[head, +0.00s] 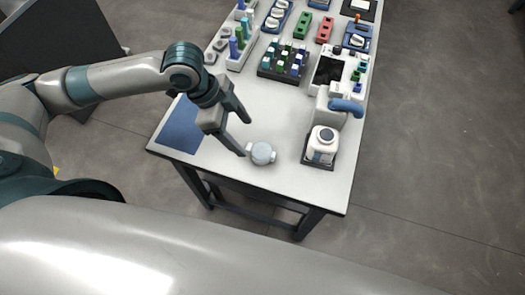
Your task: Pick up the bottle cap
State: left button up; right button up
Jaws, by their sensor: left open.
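A round pale blue-grey piece with small white side tabs, which looks like the bottle cap (262,153), lies on the white table near its front edge. A white bottle (322,146) with a grey ring on top stands upright to its right on a dark square base. My left gripper (245,137) is open and empty, its fingers pointing down and right. One fingertip is just left of the round piece; the other is above and behind it in the picture. I cannot tell whether the nearer fingertip touches it. My right gripper is out of view.
A blue mat (180,126) lies at the table's left front corner. A white device with a dark screen (328,71) and a blue curved handle (346,108) stands behind the bottle. A dark rack (283,62) and several coloured trays fill the far table.

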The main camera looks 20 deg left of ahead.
aim_at(257, 149)
pick_arm(q)
jog(key=x, duration=0.4)
jog(key=shift+d+f+p, duration=0.2)
jog(key=shift+f+p, duration=0.15)
jog(key=shift+p, duration=0.05)
jog(key=shift+f, duration=0.2)
jog(key=shift+d+f, duration=0.1)
jog(key=shift+d, duration=0.05)
jog(key=shift+d+f+p, duration=0.1)
jog(key=shift+f+p, duration=0.15)
jog(key=shift+p, duration=0.05)
jog(key=shift+p+x, duration=0.65)
jog(key=shift+x, duration=1.6)
jog(key=shift+w, duration=0.15)
